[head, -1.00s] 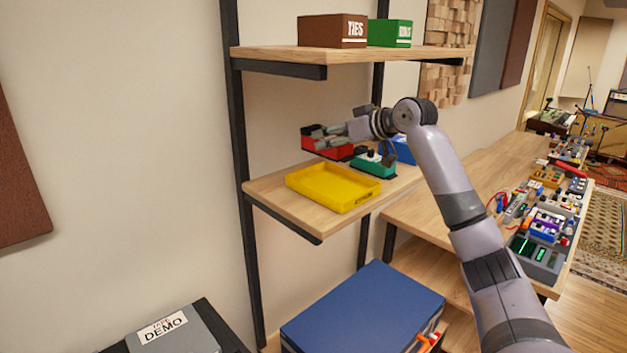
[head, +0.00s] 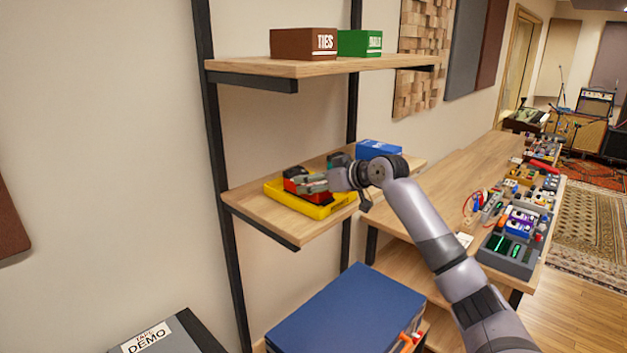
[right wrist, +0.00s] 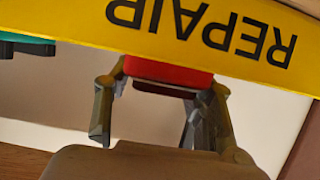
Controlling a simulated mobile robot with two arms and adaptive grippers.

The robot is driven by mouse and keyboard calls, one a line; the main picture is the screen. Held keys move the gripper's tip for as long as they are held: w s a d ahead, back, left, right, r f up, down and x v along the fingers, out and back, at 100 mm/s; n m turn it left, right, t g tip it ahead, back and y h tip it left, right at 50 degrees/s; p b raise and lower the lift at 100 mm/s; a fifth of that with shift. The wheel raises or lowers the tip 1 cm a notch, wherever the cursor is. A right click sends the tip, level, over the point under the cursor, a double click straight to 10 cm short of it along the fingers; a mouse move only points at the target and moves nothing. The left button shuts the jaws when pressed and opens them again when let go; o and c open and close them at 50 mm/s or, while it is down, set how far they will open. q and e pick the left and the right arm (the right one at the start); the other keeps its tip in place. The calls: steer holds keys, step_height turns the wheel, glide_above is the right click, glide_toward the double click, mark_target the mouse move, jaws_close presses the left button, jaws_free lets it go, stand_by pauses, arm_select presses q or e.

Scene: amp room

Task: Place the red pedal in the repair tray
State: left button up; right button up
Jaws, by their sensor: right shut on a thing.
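The red pedal (head: 298,187) is held by my right gripper (head: 314,184) over the yellow repair tray (head: 274,197) on the middle shelf. Whether the pedal touches the tray floor is hidden. In the right wrist view the fingers of the right gripper (right wrist: 163,92) stand on either side of the red pedal (right wrist: 168,73). The yellow tray wall (right wrist: 245,38) with upside-down REPAIR lettering fills the top of that view. My left gripper does not show.
A teal pedal (head: 339,159) and a blue box (head: 380,149) stand behind the tray on the shelf (head: 262,219). An upper shelf (head: 335,66) with brown and green boxes hangs above. A black upright (head: 213,130) is left of the tray.

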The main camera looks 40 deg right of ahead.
steer(key=o, duration=1.2)
steer(key=shift+c, duration=0.2)
steer(key=o, duration=0.4)
steer(key=shift+a, duration=0.1)
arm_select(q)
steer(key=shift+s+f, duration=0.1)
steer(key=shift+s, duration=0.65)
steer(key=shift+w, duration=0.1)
arm_select(e)
steer(key=shift+s, duration=0.1)
steer(key=shift+s+b, duration=0.3)
arm_select(q)
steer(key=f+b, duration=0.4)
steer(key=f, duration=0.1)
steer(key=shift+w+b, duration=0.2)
steer(key=shift+b, duration=0.1)
arm_select(e)
steer(key=v, duration=1.1)
steer(key=shift+r, duration=0.15)
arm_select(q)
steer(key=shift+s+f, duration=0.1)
arm_select(e)
steer(key=shift+s, duration=0.1)
